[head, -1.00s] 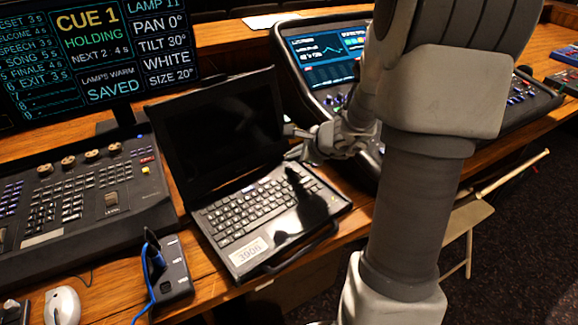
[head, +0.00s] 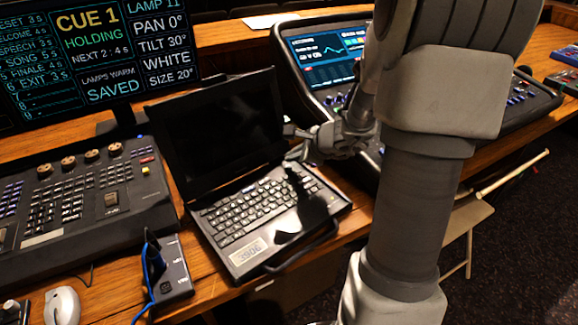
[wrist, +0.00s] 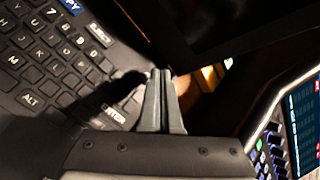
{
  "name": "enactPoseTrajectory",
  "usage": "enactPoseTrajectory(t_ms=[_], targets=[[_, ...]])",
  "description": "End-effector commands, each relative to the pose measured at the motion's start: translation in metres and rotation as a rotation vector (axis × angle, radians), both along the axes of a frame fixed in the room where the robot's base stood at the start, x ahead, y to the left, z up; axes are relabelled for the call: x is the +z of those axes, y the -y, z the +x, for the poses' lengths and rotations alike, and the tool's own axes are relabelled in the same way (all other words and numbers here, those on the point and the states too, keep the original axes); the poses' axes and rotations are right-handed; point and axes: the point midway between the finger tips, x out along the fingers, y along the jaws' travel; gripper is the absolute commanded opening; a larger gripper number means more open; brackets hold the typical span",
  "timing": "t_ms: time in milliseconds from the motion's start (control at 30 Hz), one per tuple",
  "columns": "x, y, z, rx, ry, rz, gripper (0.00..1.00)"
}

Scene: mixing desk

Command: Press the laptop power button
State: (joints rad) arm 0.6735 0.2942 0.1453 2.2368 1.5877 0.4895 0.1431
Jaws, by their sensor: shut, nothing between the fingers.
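The laptop (head: 225,135) stands open on the wooden desk, its screen black. Its keyboard (head: 255,212) faces the front, with a dark arm shadow over the right part. My gripper (head: 290,153) is at the right side of the laptop, close to the hinge end of the keyboard. In the wrist view my gripper (wrist: 160,75) has its two fingers together, with nothing held. The fingertips are over the laptop's edge beside the keys (wrist: 45,60); whether they touch it I cannot tell. I cannot make out the power button; the fingers may hide it.
A lighting console (head: 75,195) stands left of the laptop, and another console with a lit screen (head: 325,55) stands behind my gripper on the right. A small black box with a blue cable (head: 172,270) and a white mouse (head: 62,305) lie at the front left. A large monitor (head: 95,50) stands behind.

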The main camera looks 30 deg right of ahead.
Motion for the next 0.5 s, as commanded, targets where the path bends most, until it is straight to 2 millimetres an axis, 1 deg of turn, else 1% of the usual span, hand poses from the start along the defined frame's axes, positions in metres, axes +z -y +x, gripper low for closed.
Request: enactPoseTrajectory(t_ms=[300,500], targets=[[-0.0002,0.0,0.0,0.0,0.0,0.0,0.0],[-0.0057,0.0002,0.0,0.0,0.0,0.0,0.0]])
